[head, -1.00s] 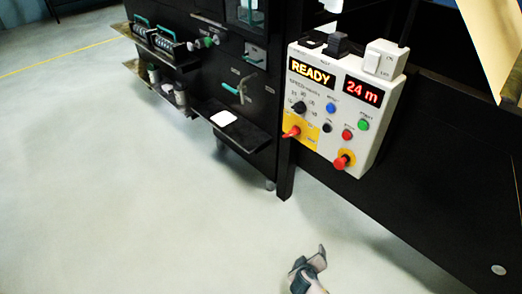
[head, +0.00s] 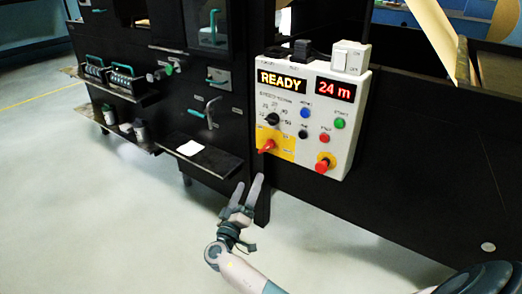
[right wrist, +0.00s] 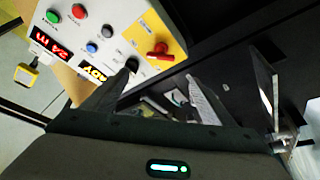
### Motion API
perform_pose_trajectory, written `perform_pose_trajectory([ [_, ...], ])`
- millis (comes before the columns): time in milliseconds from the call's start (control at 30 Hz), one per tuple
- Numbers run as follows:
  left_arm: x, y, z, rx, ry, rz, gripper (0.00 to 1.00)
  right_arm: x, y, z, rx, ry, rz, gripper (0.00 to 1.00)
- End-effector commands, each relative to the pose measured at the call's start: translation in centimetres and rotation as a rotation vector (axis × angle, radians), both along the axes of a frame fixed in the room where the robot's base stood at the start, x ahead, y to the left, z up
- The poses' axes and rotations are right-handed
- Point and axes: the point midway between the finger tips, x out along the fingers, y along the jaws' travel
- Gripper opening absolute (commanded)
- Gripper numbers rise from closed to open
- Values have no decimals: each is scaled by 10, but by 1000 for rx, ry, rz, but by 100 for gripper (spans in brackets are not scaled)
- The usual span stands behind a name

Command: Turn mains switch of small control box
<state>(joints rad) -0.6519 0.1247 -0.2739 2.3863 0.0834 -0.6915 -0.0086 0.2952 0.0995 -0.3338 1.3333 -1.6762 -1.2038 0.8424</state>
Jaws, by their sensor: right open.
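The small control box (head: 308,117) is a white panel on the front of the black machine, with lit displays reading READY and 24 m. Its red mains switch (head: 267,146) sits on a yellow plate at the box's lower left. The switch also shows in the right wrist view (right wrist: 159,51), upper middle, beyond the fingers. My right gripper (head: 247,187) is open and empty, below and slightly left of the switch, apart from it. In the right wrist view its two fingers (right wrist: 158,90) stand apart with nothing between them. My left gripper is not in view.
A red emergency button (head: 325,163) on yellow sits at the box's lower right, near several coloured buttons and a black selector knob (head: 272,118). A black shelf with a white pad (head: 190,148) juts out left of the gripper. The floor in front is clear.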

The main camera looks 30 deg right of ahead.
Motion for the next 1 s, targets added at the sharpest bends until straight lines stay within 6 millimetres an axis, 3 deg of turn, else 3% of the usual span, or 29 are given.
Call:
perform_pose_trajectory([
  [367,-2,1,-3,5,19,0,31,11,-14,5,-1,1,0,78],
  [1000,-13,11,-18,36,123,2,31,76,-95,34,-2,2,-1,78],
])
